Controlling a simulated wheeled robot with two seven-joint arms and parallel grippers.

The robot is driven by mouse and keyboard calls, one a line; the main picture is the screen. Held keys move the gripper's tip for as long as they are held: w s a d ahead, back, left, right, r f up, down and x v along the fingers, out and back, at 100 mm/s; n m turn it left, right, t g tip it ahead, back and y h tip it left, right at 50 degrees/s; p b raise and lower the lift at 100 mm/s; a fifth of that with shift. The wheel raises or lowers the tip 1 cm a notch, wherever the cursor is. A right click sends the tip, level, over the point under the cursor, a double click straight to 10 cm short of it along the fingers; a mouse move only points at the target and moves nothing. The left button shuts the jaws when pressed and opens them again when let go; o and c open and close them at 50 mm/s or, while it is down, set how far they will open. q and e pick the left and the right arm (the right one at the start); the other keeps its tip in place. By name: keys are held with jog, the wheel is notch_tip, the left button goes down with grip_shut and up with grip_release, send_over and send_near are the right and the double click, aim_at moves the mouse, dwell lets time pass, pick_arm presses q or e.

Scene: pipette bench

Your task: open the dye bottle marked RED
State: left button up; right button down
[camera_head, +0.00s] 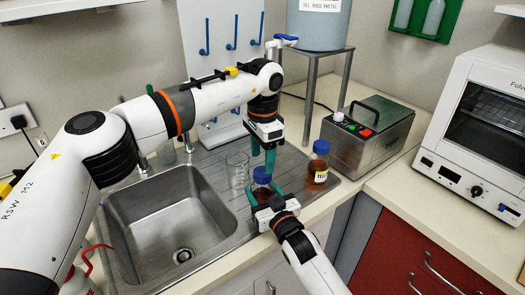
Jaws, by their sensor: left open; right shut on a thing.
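A dye bottle with dark red contents (262,195) and a blue cap (262,174) stands upright at the right of the sink, on the drainboard. Any label on it is hidden, so I cannot read a mark. My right gripper (264,193) is shut on this bottle's body from the front. My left gripper (263,163) points down just above and behind the cap, its teal fingers open. I cannot tell whether they touch the cap. A second blue-capped bottle (317,167) with amber-brown contents and a partly readable pale label stands to the right, apart from both grippers.
A clear glass beaker (237,170) stands left of the held bottle. The steel sink (133,212) lies left. A metal water bath (368,137) and a white oven (478,130) stand right. A metal stand (312,58) carries a blue-grey tank (318,28) behind.

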aim_at(263, 171)
pick_arm(q)
jog(key=m, duration=0.7)
jog(key=shift+r, duration=0.3)
jog(key=m, duration=0.6)
jog(key=shift+r, duration=0.25)
jog(key=m, duration=0.4)
jog(key=shift+r, duration=0.15)
jog(key=m, duration=0.3)
jog(key=shift+r+m, duration=0.15)
jog(key=shift+m, duration=0.25)
jog(key=m, duration=0.5)
jog(key=shift+r+m, duration=0.25)
jog(key=shift+m, duration=0.15)
jog(key=m, duration=0.4)
jog(key=shift+r, duration=0.15)
jog(key=m, duration=0.3)
jog(key=shift+r+m, duration=0.15)
jog(key=shift+m, duration=0.25)
jog(key=m, duration=0.3)
jog(key=shift+r+m, duration=0.15)
jog(key=shift+m, duration=0.15)
jog(key=m, duration=0.4)
jog(key=shift+r+m, duration=0.15)
jog(key=shift+m, duration=0.25)
jog(key=shift+f, duration=4)
